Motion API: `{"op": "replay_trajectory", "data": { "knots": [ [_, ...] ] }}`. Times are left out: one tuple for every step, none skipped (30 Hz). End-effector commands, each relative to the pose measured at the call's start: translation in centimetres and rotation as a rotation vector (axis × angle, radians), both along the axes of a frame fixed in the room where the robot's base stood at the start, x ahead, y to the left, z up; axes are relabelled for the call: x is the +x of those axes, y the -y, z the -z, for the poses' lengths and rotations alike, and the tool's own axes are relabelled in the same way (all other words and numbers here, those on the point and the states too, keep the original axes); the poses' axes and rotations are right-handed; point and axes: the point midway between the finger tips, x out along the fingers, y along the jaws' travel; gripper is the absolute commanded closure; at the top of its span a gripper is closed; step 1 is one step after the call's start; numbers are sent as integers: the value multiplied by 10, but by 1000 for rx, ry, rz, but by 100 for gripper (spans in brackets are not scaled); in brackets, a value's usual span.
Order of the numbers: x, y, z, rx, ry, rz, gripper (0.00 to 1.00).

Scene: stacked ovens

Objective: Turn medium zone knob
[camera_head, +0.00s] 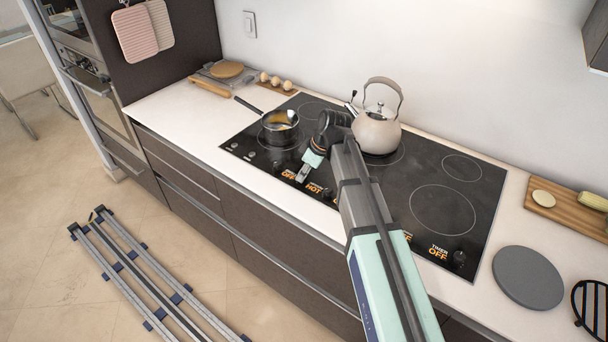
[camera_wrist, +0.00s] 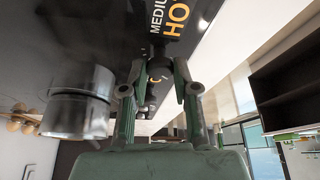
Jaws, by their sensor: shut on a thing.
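The black cooktop (camera_head: 410,160) has a row of small knobs along its front edge, with lit orange labels. My gripper (camera_head: 303,177) reaches down to this front row, just left of the label reading HOT (camera_head: 313,189). In the wrist view, my gripper (camera_wrist: 158,72) has its two fingers on either side of a small dark knob (camera_wrist: 157,50), shut on it. The label beside it (camera_wrist: 168,18) reads "MEDIU…" and "HO…", cut off by the frame edge. The knob is mostly hidden by my fingers in the head view.
A pan (camera_head: 281,128) stands on the cooktop just behind my gripper, and a kettle (camera_head: 377,132) stands to its right. A grey round board (camera_head: 528,277) and a wooden board (camera_head: 566,208) lie on the right counter. The cooktop's right half is clear.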

Motion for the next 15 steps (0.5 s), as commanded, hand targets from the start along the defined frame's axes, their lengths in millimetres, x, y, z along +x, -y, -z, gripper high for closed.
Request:
{"op": "replay_trajectory", "data": {
  "knots": [
    [2,0,2,-2,-1,-30,100],
    [1,0,2,-1,-2,-47,100],
    [1,0,2,-3,-1,-69,100],
    [1,0,2,-2,-2,-84,100],
    [1,0,2,-2,-1,-98,100],
    [1,0,2,-1,-2,-113,100],
    [1,0,2,-1,-2,-125,100],
    [1,0,2,-1,-2,-135,100],
    [1,0,2,-1,-2,-145,100],
    [1,0,2,-1,-2,-152,100],
    [1,0,2,-1,-2,-159,100],
    [1,0,1,-2,-1,-166,100],
    [1,0,1,-2,-2,-169,100],
    [1,0,1,-3,-2,-173,100],
    [1,0,1,-2,-2,-176,100]
  ]
}}
